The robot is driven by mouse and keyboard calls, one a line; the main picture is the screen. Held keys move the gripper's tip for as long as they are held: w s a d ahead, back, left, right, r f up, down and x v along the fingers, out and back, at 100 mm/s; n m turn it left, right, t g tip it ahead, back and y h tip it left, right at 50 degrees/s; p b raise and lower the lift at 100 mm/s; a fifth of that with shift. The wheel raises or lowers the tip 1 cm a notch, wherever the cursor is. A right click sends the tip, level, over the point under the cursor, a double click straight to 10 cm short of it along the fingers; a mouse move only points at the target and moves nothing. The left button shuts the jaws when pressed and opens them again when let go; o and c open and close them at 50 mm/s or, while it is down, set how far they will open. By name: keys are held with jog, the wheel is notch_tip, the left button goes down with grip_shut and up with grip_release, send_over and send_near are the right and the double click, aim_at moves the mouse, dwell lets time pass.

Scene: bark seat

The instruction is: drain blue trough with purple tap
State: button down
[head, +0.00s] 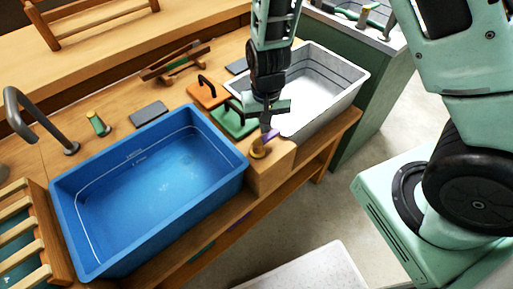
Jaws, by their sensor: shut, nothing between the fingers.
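The blue trough (160,185) is set in the wooden bench at left, with white lines along its inner walls. Its floor looks pale and hazy; I cannot tell how much water is in it. The purple tap (270,136) sits with a yellow base on a wooden block at the trough's right end. My gripper (266,124) is shut and points down right over the purple tap. Its fingertips are at or just above the handle; I cannot tell whether they touch it. The gripper partly hides the tap.
A white trough (335,92) lies right of my gripper. Orange (207,95) and green (233,122) pieces with dark handles stand behind the tap. A grey curved spout (40,122) and a small green-and-yellow tap (97,122) stand behind the blue trough. A slatted wooden rack (22,240) is at far left.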

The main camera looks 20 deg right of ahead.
jog(key=shift+s+d+b, duration=0.2)
jog(key=shift+s+d, duration=0.05)
jog(key=shift+s, duration=0.95)
jog(key=shift+s+d+b, duration=0.15)
jog(key=shift+s+d, duration=0.05)
jog(key=shift+s, duration=0.95)
notch_tip(320, 180, up, 4)
jog(key=p, duration=0.4)
jog(key=shift+r, duration=0.1)
jog(key=s+a+p, duration=0.1)
jog(key=s+a, duration=0.3)
jog(key=s, duration=0.1)
jog(key=shift+s+a, duration=0.15)
jog(key=shift+a, duration=0.15)
jog(key=shift+f, duration=0.25)
jog(key=shift+f+b, duration=1.45)
jog(key=shift+f, duration=0.45)
